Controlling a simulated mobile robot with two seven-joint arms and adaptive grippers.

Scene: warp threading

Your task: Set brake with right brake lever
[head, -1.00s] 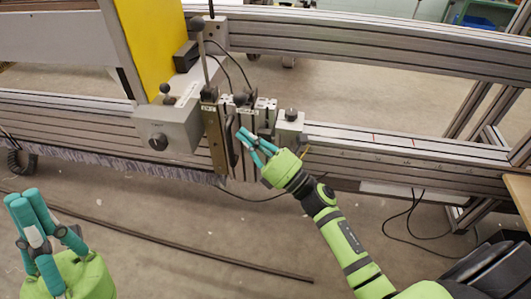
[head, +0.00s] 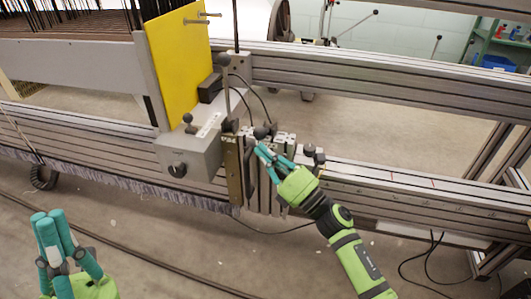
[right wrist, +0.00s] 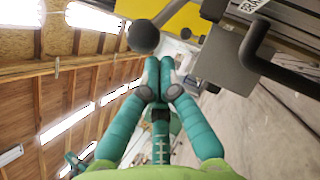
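The right brake lever (head: 228,84) appears to be the thin upright rod topped by a black ball knob, beside the grey box and yellow panel in the head view. My right gripper (head: 269,154) is below and right of it, in front of the block with dark knobs, and appears empty. In the right wrist view, my right gripper's fingertips (right wrist: 158,66) are together, just below and right of a black ball (right wrist: 143,37). Contact with it cannot be told. My left gripper (head: 50,217) is shut and empty over the floor, lower left in the head view.
A grey box (head: 190,153) with a dark knob stands left of my right gripper. A brass-coloured upright plate (head: 234,172) is just left of the fingers. Long metal rails (head: 420,185) run across the frame.

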